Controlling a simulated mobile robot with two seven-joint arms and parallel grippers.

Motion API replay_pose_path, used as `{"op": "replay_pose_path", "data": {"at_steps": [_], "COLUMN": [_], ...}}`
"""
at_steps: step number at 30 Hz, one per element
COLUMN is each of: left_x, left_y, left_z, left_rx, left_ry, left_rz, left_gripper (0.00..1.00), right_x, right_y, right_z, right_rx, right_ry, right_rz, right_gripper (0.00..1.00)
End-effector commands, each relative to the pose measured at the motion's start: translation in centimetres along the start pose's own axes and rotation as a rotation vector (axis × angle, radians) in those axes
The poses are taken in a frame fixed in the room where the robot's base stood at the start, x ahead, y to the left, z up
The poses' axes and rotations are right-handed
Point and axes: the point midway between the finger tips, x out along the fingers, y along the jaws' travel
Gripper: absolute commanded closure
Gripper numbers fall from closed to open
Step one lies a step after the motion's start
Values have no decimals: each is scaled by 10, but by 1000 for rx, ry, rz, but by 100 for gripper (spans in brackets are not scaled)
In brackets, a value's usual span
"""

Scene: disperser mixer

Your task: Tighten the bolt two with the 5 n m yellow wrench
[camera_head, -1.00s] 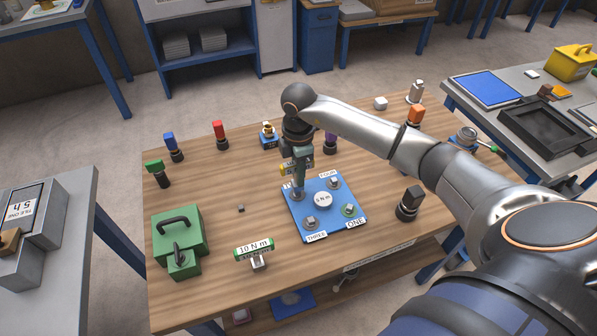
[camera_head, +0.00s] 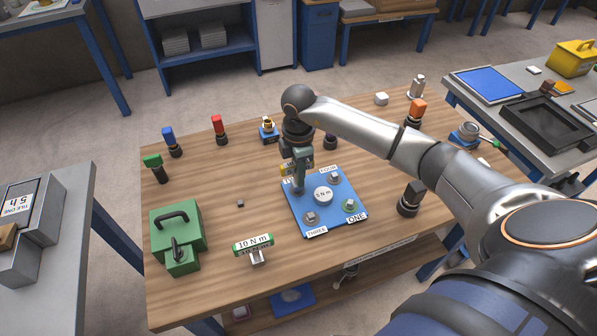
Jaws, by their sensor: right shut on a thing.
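The blue plate (camera_head: 334,224) lies on the wooden table with a round "5 N m" disc (camera_head: 323,194) at its middle. Bolts sit near its corners: THREE (camera_head: 311,217), ONE (camera_head: 349,205) and FOUR (camera_head: 334,178). Bolt two's corner, at the plate's back left, is mostly hidden behind my right gripper (camera_head: 299,170). That gripper points down and is shut on the yellow wrench (camera_head: 285,170), whose yellow label partly shows. The wrench's lower end is over bolt two's corner; I cannot tell whether it is seated. My left gripper is not in view.
A green-labelled "10 N m" wrench (camera_head: 253,246) stands at the table's front. A green toolbox (camera_head: 177,241) is at the left. Several coloured-top tools stand along the back, including a red one (camera_head: 219,129). A black-topped one (camera_head: 411,199) stands right of the plate.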

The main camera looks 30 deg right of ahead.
Motion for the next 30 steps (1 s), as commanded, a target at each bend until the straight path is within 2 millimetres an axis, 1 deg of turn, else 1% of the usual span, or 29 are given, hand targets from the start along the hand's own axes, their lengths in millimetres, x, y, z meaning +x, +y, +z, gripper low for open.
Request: {"op": "replay_pose_path", "data": {"at_steps": [5,6,14,15,23,26,29,30], "left_x": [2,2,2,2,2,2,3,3], "left_y": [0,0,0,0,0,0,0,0], "left_z": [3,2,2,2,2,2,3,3], "left_rx": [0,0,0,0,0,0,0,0], "left_ry": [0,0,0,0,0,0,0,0], "left_rz": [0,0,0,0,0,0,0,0], "left_gripper": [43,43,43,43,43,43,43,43], "right_x": [5,4,4,4,2,-7,-24,-32], "right_y": [0,0,0,0,0,1,1,2], "right_z": [0,0,0,0,0,0,0,0], "right_rx": [0,0,0,0,0,-1,-1,0], "right_ry": [0,0,0,0,0,0,0,1], "right_rz": [0,1,0,0,0,2,5,6], "right_gripper": [100,73,44,43,43,43,43,43]}}
